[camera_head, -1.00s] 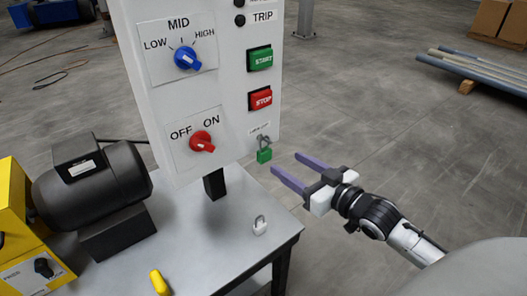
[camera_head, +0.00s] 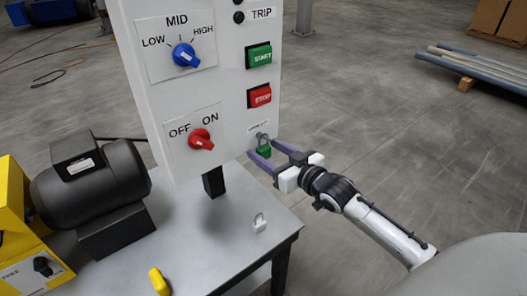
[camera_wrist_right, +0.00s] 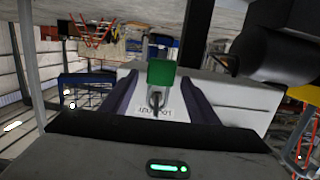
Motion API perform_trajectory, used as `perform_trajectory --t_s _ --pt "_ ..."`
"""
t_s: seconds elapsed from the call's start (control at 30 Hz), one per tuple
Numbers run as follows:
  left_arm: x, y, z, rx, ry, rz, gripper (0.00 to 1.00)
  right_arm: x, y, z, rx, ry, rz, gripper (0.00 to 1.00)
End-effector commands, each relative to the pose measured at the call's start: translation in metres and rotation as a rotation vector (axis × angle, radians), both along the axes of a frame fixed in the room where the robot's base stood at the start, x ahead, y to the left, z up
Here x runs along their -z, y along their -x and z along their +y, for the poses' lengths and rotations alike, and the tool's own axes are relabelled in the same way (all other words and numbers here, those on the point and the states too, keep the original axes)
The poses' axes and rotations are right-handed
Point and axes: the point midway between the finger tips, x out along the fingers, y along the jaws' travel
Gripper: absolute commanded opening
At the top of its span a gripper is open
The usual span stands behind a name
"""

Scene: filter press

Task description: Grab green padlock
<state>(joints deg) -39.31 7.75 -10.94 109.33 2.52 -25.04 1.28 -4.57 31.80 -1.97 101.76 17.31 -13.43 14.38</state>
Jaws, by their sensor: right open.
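The green padlock (camera_head: 264,151) hangs by its shackle from the lower right of the white control panel (camera_head: 190,95). My right gripper (camera_head: 260,156) is at the padlock, its two purple fingers open, one on either side of it in the picture. In the right wrist view the padlock (camera_wrist_right: 160,73) appears upside down between the two fingers (camera_wrist_right: 160,95), with a gap on each side. Its shackle and part of a label on the panel show below it. I cannot tell whether a finger touches it. My left gripper is not in view.
A grey table (camera_head: 190,245) stands below the panel, with a silver padlock (camera_head: 259,223) and a yellow object (camera_head: 159,281) on it. A black motor (camera_head: 100,190) is at left. The panel has a red switch (camera_head: 201,139) and a red stop button (camera_head: 260,96) near the padlock.

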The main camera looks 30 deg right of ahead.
Motion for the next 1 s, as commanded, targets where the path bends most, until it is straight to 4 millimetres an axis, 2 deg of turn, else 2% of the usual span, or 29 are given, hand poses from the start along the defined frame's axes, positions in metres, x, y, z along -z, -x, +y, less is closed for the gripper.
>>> perform_trajectory --t_s 0.07,0.3,0.37,0.67,0.83,1.0 --pt "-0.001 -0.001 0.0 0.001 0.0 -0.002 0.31 0.0 0.0 0.0 0.0 0.0 0.0 0.55" --pt "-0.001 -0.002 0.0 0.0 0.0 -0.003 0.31 0.0 0.0 0.0 0.0 0.0 0.0 0.16" --pt "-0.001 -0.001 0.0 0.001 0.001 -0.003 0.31 -0.001 0.0 0.0 0.0 0.0 -0.001 0.09" --pt "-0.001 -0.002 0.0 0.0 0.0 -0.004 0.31 -0.003 0.0 0.0 0.0 0.0 -0.002 0.09" --pt "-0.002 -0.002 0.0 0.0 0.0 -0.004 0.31 -0.018 0.0 0.0 -0.001 0.002 -0.004 0.09" --pt "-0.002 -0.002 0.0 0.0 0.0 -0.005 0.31 -0.014 0.025 -0.002 0.0 0.0 0.001 0.09"
